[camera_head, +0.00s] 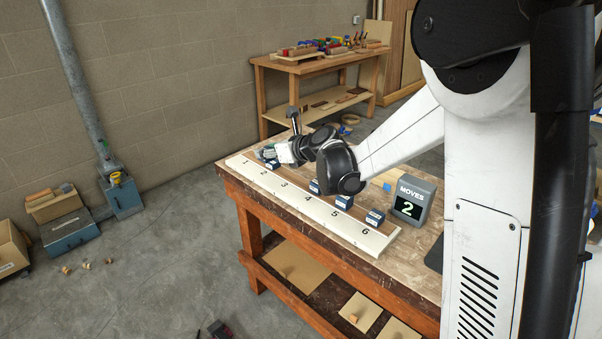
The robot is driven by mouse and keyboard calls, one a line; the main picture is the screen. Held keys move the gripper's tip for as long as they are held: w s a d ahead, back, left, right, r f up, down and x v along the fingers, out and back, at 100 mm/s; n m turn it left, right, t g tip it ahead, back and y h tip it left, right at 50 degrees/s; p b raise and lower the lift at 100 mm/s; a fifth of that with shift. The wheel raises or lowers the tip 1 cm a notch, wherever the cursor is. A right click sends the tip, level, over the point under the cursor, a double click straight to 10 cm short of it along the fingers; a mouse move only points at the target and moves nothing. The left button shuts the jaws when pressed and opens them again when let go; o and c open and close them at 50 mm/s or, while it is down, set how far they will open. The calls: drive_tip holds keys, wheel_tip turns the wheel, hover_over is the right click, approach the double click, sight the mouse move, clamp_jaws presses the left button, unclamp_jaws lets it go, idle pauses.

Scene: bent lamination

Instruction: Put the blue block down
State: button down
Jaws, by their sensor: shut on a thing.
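My gripper (268,154) is at the far left end of a white numbered board (318,213) on the workbench. It is shut on a small blue block (272,163), which shows at the fingertips, low over the board behind number 2. The view is small, so I cannot tell whether this block touches the board. Three more blue blocks with pale labels sit on the board: one behind 4 (314,186), partly hidden by my arm, one behind 5 (344,201) and one behind 6 (375,217). The place behind 3 is partly screened by my arm.
A grey counter (411,201) reading "MOVES 2" stands on the workbench (303,225) to the right of the board. My wrist hangs close above the middle blocks. A second wooden bench (325,63) with tools stands at the back by the wall.

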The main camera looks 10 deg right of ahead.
drive_tip(key=b, duration=0.1)
hover_over(296, 179)
wheel_tip(296, 179, down, 7)
drive_tip(key=shift+w+r, duration=0.1)
drive_tip(key=shift+f+b, duration=0.55)
drive_tip(key=shift+f, duration=1.45)
drive_tip(key=shift+r, duration=0.1)
drive_tip(key=shift+f+b, duration=0.4)
drive_tip(key=shift+s+f, duration=0.2)
